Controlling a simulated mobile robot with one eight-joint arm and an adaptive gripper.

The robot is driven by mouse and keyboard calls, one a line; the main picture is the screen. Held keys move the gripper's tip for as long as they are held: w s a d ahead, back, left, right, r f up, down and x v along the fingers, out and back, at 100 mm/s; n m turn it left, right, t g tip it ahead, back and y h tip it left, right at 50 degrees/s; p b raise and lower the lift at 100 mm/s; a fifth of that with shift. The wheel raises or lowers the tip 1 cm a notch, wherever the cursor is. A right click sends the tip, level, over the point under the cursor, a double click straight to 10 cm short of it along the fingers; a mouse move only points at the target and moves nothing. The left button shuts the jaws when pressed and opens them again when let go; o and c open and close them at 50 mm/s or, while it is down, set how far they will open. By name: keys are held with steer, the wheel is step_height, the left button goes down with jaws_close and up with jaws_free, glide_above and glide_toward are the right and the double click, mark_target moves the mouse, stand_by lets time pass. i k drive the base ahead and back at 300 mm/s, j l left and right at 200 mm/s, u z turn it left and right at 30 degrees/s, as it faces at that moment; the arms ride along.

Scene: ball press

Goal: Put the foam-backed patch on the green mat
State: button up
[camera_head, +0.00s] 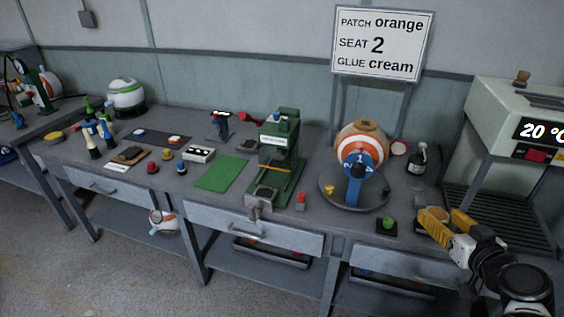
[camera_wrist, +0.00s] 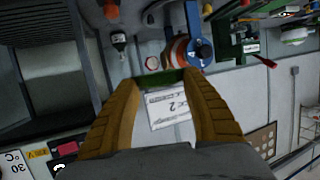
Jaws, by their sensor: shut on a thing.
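My gripper (camera_head: 438,214) has yellow fingers and is at the right end of the bench, beside the grey oven. It is shut on a small thin piece, which I take for the foam-backed patch (camera_wrist: 174,76). In the wrist view the piece shows as a dark green strip between the fingertips. Its face is hidden there and too small to tell in the head view. The green mat (camera_head: 222,173) lies flat and bare left of the green press (camera_head: 278,155), far to the left of my gripper.
A ball on a round stand with a blue numbered dial (camera_head: 358,163) stands between my gripper and the press. A green button box (camera_head: 387,226) and a dark bottle (camera_head: 418,158) are near my gripper. A sign (camera_head: 382,43) reads patch orange, seat 2, glue cream.

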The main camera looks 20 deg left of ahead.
mark_target(220, 175)
steer(key=k+j, duration=0.1)
steer(key=j, duration=0.85)
steer(key=k+j, duration=0.1)
steer(key=j, duration=0.8)
steer(key=k+j, duration=0.1)
steer(key=j, duration=1.75)
steer(key=k, duration=0.05)
